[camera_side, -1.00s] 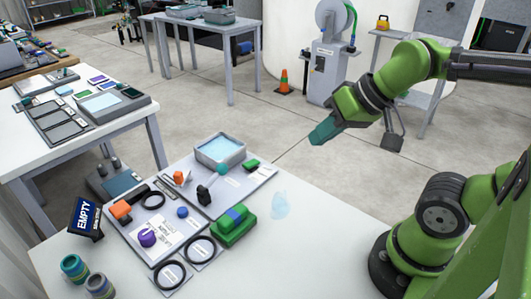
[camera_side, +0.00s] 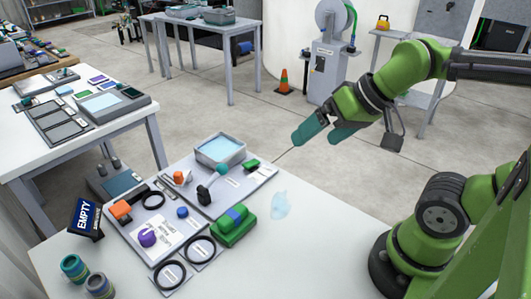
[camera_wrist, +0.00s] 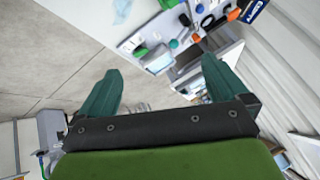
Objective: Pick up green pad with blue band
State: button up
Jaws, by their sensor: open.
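The green pad with a blue band (camera_side: 234,226) rests on the near table, at the right edge of the grey board in the side view. Its blue band crosses the middle of its top. I cannot make it out in the wrist view. My gripper (camera_side: 316,139) has teal fingers spread apart with nothing between them. It hangs in the air above and to the right of the pad, well away from it. Both fingers also show in the wrist view (camera_wrist: 162,66), with floor and the table's board beyond them.
A grey tote (camera_side: 220,150) stands at the back of the board. A teal-balled lever (camera_side: 222,170), a small green block (camera_side: 252,165) and black rings (camera_side: 200,249) are near the pad. A pale blue patch (camera_side: 280,204) lies right of it. The table's right front is clear.

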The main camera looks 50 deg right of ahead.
jog(key=n+g+h, duration=0.2)
jog(key=n+g, duration=0.2)
jog(key=g, duration=0.3)
send_over(233, 213)
notch_tip(233, 213, down, 15)
jog(key=shift+r, duration=0.2)
jog(key=shift+a+f, duration=0.1)
jog(key=shift+f, duration=2.95)
jog(key=shift+c, duration=0.2)
jog(key=c, duration=0.8)
